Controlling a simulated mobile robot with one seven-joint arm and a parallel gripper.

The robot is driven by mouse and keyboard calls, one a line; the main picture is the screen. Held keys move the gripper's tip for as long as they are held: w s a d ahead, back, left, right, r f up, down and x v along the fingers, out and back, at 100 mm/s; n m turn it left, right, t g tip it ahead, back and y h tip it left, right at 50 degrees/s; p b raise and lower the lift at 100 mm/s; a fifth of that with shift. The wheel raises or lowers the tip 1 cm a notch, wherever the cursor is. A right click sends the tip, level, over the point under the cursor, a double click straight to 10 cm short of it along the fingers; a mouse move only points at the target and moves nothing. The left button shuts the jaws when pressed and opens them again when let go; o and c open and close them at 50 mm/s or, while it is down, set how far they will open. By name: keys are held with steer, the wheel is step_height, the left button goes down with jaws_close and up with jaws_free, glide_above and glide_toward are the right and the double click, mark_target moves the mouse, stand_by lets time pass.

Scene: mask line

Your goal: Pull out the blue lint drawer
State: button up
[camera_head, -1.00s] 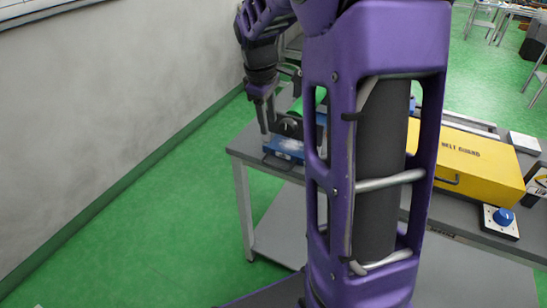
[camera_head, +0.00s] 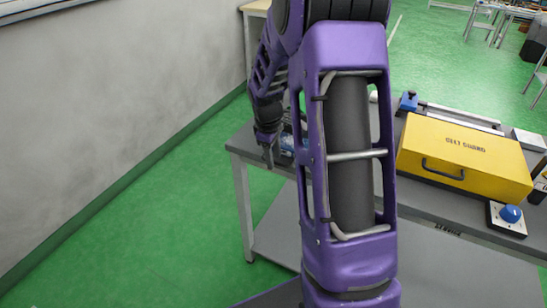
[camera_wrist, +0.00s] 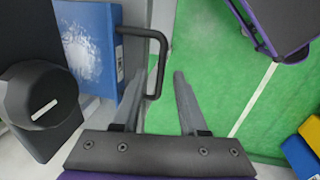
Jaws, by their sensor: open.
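The blue lint drawer (camera_wrist: 92,50) shows at the left of the wrist view, with a whitish patch on its face and a black bar handle (camera_wrist: 160,60) on its right side. In the head view only a small blue part of it (camera_head: 287,143) shows at the table's left end, behind my arm. My gripper (camera_wrist: 160,78) is open and empty. In the wrist view the handle's long bar appears between the two fingertips, close to the left finger. I cannot tell whether they touch. In the head view my gripper (camera_head: 268,160) points down beside the drawer.
A black knob (camera_wrist: 40,105) with a white mark sits left of the drawer. A yellow belt guard box (camera_head: 465,160) and a blue button on a white base (camera_head: 511,214) are on the grey table (camera_head: 420,206). Green floor lies open left of the table, up to the wall.

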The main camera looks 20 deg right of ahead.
jaws_close()
stand_by(1.4)
